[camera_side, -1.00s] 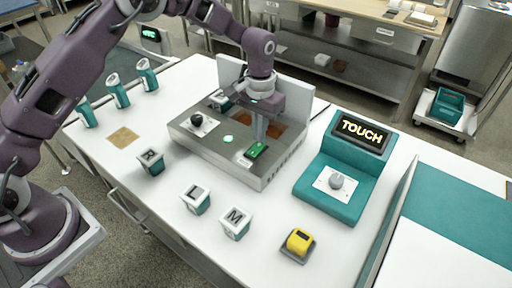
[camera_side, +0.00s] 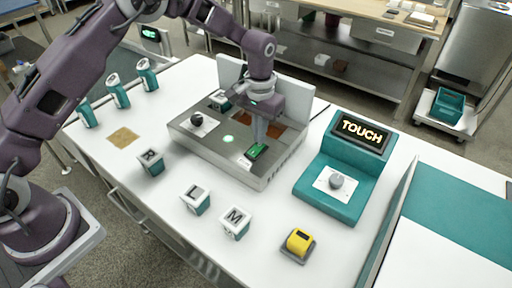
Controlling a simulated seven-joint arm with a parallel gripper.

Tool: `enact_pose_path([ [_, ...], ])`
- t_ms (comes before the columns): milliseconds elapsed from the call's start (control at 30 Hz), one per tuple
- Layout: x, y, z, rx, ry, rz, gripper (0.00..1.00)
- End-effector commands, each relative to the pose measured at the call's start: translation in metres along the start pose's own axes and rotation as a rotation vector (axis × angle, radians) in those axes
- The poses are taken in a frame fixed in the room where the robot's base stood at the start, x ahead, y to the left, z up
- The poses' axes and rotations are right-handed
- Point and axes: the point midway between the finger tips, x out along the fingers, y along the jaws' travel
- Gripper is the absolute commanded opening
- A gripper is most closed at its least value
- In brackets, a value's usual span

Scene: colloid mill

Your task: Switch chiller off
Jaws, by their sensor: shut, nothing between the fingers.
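A flat metal unit (camera_side: 215,160) sits on the white table, with a green rocker-like switch (camera_side: 257,151) at its front right. A round green light (camera_side: 229,139) glows on its top, and a black knob (camera_side: 197,119) stands on a white plate at its left. I see no label reading chiller. My gripper (camera_side: 259,142) is shut and empty, pointing down just above or at the far edge of the green switch. I cannot tell whether the fingertips touch it. The fingers partly hide a brown area on the unit's top.
A teal console (camera_side: 340,195) with a lit TOUCH display and a grey knob stands right. Several teal-and-white cans stand at the left. A white panel rises behind the unit.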

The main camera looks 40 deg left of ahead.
Motion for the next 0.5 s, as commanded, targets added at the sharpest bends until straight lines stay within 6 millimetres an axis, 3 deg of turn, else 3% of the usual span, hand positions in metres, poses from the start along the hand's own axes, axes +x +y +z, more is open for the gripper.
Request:
enact_pose_path([
  [500,0.0078,0.0000,0.0000,0.000,0.000,0.000,0.00],
])
